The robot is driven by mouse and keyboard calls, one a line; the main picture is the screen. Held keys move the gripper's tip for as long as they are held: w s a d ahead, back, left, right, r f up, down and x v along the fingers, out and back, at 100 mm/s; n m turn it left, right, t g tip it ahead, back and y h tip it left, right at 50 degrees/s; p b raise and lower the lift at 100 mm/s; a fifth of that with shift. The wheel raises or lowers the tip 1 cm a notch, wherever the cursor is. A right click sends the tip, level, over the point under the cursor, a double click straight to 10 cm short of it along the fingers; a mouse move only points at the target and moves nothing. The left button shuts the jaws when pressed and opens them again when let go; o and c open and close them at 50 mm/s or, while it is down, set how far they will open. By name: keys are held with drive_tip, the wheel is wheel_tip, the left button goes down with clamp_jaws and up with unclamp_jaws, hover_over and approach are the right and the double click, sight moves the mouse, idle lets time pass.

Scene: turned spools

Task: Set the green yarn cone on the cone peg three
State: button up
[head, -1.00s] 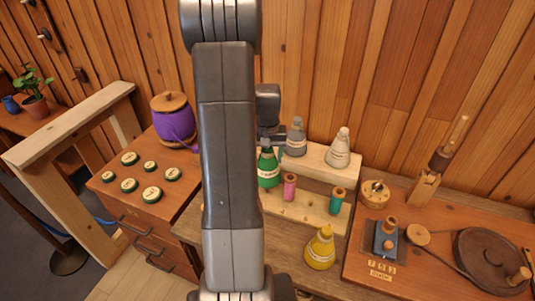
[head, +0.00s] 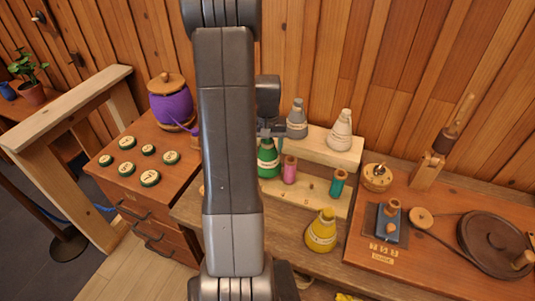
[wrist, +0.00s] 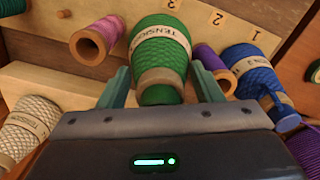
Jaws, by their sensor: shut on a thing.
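My gripper (wrist: 161,88) is shut on the green yarn cone (wrist: 160,50), with a finger on either side of its narrow tip. The cone also shows in the head view (head: 268,160), partly beside my arm, at the front tier of the rack (head: 312,197). In the wrist view the cone is by the number 3 on the rack's board (wrist: 200,12), with 2 and 1 further right. Its base hides any peg under it, so I cannot tell whether it is seated or just above.
A pink spool (head: 289,170) and a teal spool (head: 337,183) stand on the front tier. Grey (head: 297,122) and white (head: 340,132) cones stand on the back tier. A yellow cone (head: 320,232) stands in front. In the wrist view, a purple spool (wrist: 210,62) and blue cone (wrist: 250,75) are close on the right.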

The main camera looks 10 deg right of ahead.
drive_tip(key=shift+f+b, duration=0.6)
drive_tip(key=shift+f, duration=0.3)
drive_tip(key=shift+f+b, duration=0.55)
idle(1.0)
drive_tip(key=o, duration=1.4)
drive_tip(key=shift+c, duration=0.2)
drive_tip(key=shift+r+p, duration=3.75)
drive_tip(key=shift+r, duration=1.8)
drive_tip(key=shift+f, duration=0.15)
